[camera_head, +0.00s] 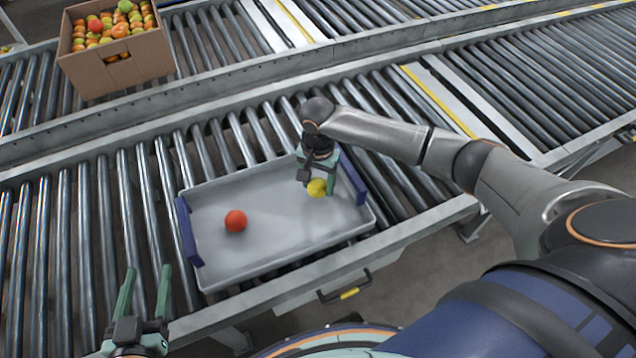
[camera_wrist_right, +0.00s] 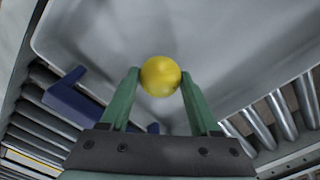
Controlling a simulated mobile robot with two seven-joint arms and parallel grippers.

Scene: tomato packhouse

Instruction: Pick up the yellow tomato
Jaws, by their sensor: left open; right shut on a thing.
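The yellow tomato (camera_head: 317,188) is at the right side of the grey tray (camera_head: 270,256), near its blue right handle. My right gripper (camera_head: 311,183) reaches down over it and is shut on it. In the right wrist view the yellow tomato (camera_wrist_right: 160,76) sits between the two green fingertips of the right gripper (camera_wrist_right: 160,84). I cannot tell whether the tomato touches the tray floor. A red tomato (camera_head: 235,221) lies in the left half of the tray. My left gripper (camera_head: 146,292) is open and empty at the lower left, outside the tray.
The tray stands on a roller conveyor (camera_head: 75,235). A cardboard box (camera_head: 118,65) full of mixed tomatoes stands on the far conveyor at the upper left. A metal rail (camera_head: 215,88) runs between the conveyors. The rollers left of the tray are clear.

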